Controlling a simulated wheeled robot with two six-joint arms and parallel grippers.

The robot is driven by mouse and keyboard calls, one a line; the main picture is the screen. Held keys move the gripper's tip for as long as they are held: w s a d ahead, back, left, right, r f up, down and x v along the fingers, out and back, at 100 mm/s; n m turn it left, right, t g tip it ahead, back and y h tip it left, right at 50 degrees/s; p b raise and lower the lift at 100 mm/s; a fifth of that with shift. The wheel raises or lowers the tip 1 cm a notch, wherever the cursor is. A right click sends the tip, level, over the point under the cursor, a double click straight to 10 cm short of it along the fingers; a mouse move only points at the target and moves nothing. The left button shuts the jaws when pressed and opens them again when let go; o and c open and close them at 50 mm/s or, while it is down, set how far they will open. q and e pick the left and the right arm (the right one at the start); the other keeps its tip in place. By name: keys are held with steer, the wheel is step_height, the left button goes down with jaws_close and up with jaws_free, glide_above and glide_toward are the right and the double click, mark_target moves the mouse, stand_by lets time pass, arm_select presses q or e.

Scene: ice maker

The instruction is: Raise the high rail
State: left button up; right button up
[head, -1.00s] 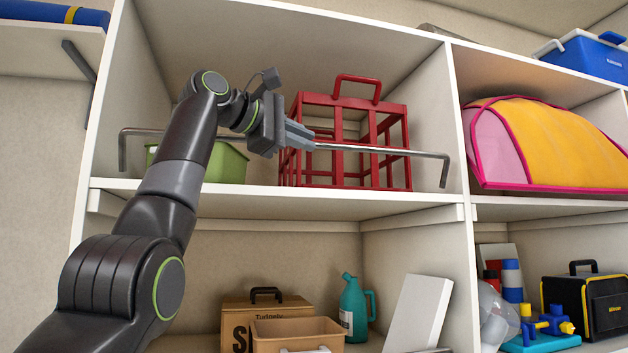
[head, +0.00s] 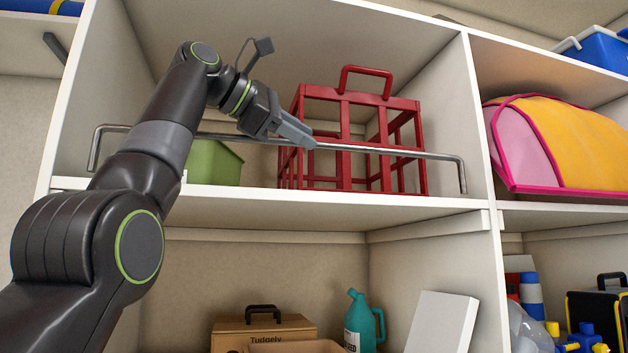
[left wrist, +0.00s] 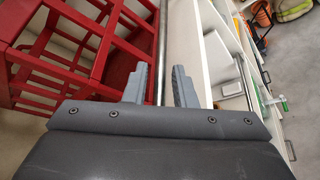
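The high rail (head: 400,152) is a thin metal bar with bent-down ends. It runs across the front of the upper shelf bay, a little above the shelf board (head: 330,205). My left gripper (head: 308,142) is at the middle of the rail, in front of the red crate. In the left wrist view the rail (left wrist: 161,45) runs between the two grey fingers (left wrist: 160,83). The fingers stand apart with narrow gaps beside the rail, so the gripper looks open around it. My right gripper is not in view.
The red crate (head: 343,110) stands close behind the rail, and a green bin (head: 213,165) is to its left. A white divider (head: 483,130) bounds the bay on the right. A box (head: 262,328), a teal jug (head: 364,325) and a white panel (head: 443,320) stand below.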

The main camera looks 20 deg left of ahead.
arm_select(q)
steer(key=shift+o, duration=0.8)
steer(key=shift+f, duration=0.15)
steer(key=v, duration=0.7)
steer(key=shift+s, duration=0.1)
